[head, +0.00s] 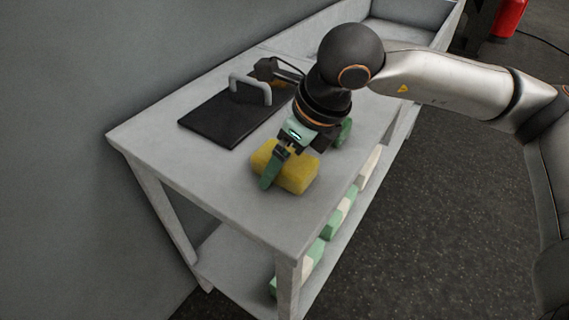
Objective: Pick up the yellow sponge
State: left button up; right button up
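The yellow sponge (296,176) lies on the grey table top (230,207) near its front edge. My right gripper (272,166), with green fingers, points down at the sponge from above. One green finger lies across the sponge's left part and overlaps it in the picture. The other finger's contact with the sponge is hidden by the gripper body and the sponge, so I cannot tell whether the gripper is closed on it. The sponge appears to rest on the table. My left gripper is not in view.
A black plate with a grey handle (238,113) lies left of the gripper. A dark tool (268,69) lies behind it. Green and white blocks (337,222) sit on the lower shelf. A wall stands at the left. The table's front left area is clear.

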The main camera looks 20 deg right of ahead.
jog(key=c, duration=1.2)
jog(key=shift+r, duration=0.1)
